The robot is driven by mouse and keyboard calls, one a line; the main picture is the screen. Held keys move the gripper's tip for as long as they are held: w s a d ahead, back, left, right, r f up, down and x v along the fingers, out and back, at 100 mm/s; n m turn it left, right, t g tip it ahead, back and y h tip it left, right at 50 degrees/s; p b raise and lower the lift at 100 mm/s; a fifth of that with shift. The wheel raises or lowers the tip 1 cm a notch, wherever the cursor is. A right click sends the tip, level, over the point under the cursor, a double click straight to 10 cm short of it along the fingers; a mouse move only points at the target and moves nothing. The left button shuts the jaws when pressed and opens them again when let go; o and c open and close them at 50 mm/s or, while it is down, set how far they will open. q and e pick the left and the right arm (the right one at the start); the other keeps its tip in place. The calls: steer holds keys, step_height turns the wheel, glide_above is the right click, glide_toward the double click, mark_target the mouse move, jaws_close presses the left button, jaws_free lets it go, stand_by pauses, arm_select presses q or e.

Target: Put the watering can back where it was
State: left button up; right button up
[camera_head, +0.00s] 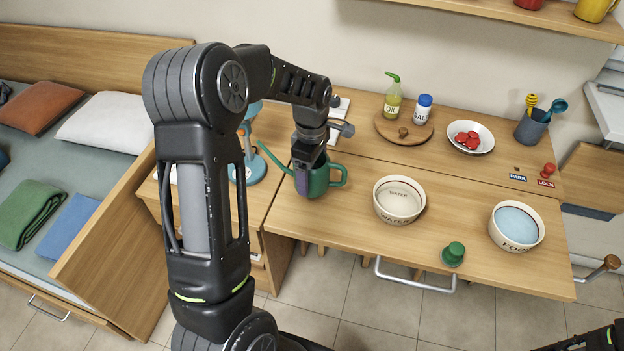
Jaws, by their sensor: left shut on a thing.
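The green watering can (320,182) is at the left end of the wooden counter. Its thin spout points up to the left and its handle is on the right. My left gripper (304,180) comes down over it from above and is shut on it; the fingers hide part of its near left side. I cannot tell whether the can's base touches the counter. Only a dark part of my right arm shows in the bottom right corner; its gripper is out of view.
A white WATER bowl (399,200), a FOOD bowl (516,227) and a green knob-shaped piece (453,254) stand on the counter (350,235). Behind are a round board (385,130) with bottles and a bowl of red pieces (470,137). A blue lamp (249,168) stands left of the can.

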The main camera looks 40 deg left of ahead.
arm_select(q)
step_height(320, 180, down, 3)
steer(key=shift+r, duration=0.1)
steer(key=shift+f, duration=0.2)
steer(key=o, duration=1.9)
steer(key=shift+o, duration=0.2)
steer(key=shift+r, duration=0.15)
step_height(320, 180, up, 12)
